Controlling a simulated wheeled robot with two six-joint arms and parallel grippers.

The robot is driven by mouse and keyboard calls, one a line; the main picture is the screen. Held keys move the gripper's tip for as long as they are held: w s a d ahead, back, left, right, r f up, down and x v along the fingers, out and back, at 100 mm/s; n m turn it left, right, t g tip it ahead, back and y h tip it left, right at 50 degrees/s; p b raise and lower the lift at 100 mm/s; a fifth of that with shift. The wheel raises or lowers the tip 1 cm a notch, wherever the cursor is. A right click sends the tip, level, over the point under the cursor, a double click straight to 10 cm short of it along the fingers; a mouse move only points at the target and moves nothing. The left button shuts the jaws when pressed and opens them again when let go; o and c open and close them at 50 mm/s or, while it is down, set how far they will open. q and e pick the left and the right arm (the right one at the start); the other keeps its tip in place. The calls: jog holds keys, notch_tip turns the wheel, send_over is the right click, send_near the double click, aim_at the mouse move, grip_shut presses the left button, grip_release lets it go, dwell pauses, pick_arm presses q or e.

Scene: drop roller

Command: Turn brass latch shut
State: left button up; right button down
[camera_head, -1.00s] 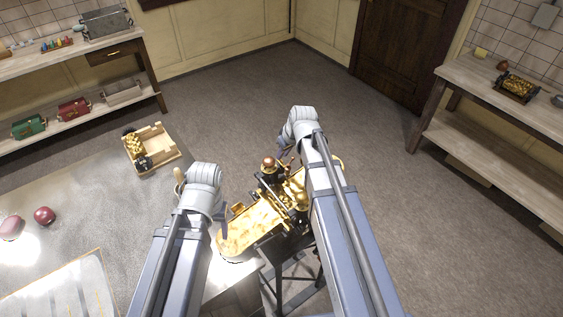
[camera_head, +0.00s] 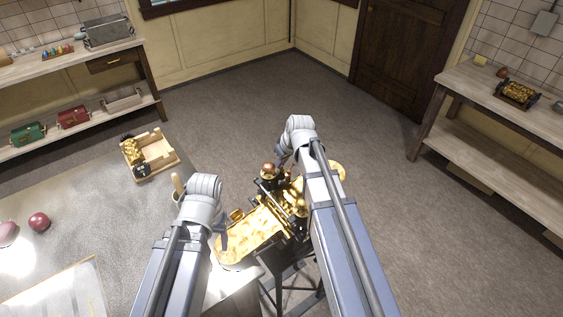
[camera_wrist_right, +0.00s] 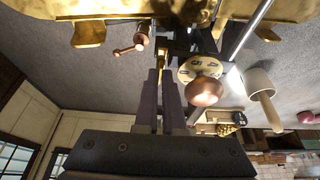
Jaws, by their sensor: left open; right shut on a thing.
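The brass drop roller machine (camera_head: 250,235) stands on a dark stand, with a long brass tray towards the front. In the right wrist view my right gripper (camera_wrist_right: 160,78) is shut on a small brass piece, which looks like the brass latch (camera_wrist_right: 162,60). The piece sits beside a dark block of the machine, and the fingertips hide part of it. In the head view my right arm covers that spot. My left gripper (camera_head: 222,238) is open and empty by the left edge of the tray.
A numbered dial with a copper knob (camera_wrist_right: 205,92) sits just right of my right fingers, and a copper crank handle (camera_wrist_right: 130,47) to their left. A grey table (camera_head: 90,205) holds a wooden tray (camera_head: 165,166) at left. Open floor lies behind the machine.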

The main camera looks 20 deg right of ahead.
dwell(0.4)
jog(key=m+h, duration=0.2)
jog(key=m, duration=0.3)
jog(key=shift+a, duration=0.1)
jog(key=m+h, duration=0.2)
jog(key=m, duration=0.5)
jog(key=m+g+h, duration=0.1)
jog(key=m, duration=0.1)
jog(key=shift+w+m+g, duration=0.1)
jog(key=shift+m+g, duration=0.2)
jog(key=shift+m, duration=0.1)
jog(key=shift+m+g+h, duration=0.4)
jog(key=shift+m+g, duration=0.2)
jog(key=shift+m, duration=0.9)
jog(key=c, duration=1.3)
grip_release()
